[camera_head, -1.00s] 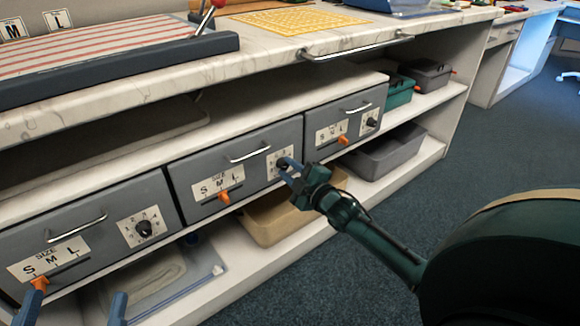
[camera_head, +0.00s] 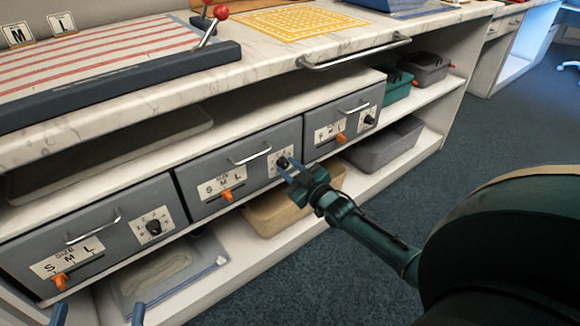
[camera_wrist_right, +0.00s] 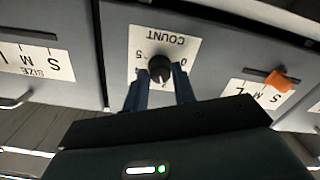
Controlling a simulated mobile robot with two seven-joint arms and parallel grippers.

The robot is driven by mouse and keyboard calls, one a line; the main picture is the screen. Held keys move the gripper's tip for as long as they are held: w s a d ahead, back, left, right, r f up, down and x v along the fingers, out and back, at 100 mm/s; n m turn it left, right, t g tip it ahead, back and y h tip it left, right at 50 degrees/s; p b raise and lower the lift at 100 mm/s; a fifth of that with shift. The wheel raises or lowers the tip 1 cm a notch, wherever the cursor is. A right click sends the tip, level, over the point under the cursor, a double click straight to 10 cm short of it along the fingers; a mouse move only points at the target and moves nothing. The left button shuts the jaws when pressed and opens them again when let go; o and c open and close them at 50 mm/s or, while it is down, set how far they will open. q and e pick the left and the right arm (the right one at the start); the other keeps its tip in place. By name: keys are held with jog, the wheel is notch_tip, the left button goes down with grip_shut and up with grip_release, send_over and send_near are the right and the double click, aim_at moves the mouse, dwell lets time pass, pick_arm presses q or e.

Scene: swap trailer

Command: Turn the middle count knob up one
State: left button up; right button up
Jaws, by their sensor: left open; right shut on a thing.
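The middle drawer (camera_head: 240,180) is grey and carries a black count knob (camera_head: 283,162) on a white dial plate at its right end. In the right wrist view the knob (camera_wrist_right: 160,68) sits in front of the upside-down COUNT plate (camera_wrist_right: 165,45). My right gripper (camera_head: 287,166) is at this knob. In the right wrist view its blue fingers stand on either side of the knob, shut on it. Which number the knob points at is too small to tell. My left gripper (camera_head: 98,312) is open and empty at the bottom left, in front of the left drawer (camera_head: 100,235).
The left drawer's count knob (camera_head: 154,227) and the right drawer's count knob (camera_head: 369,119) are on either side. Orange size sliders (camera_head: 227,195) stick out below the size labels. A marble countertop (camera_head: 270,60) with a metal rail overhangs the drawers. Bins (camera_head: 385,150) fill the lower shelf.

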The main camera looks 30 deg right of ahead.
pick_arm(q)
jog(key=shift+f, duration=0.3)
pick_arm(e)
jog(key=o, duration=1)
pick_arm(q)
jog(key=shift+r, duration=0.15)
jog(key=a+n+g+y+p, duration=0.1)
jog(key=y+p, duration=0.1)
jog(key=p, duration=0.2)
jog(key=shift+a+g, duration=0.2)
jog(key=shift+g, duration=0.1)
pick_arm(e)
jog(key=s+d, duration=0.1)
jog(key=s, duration=1.2)
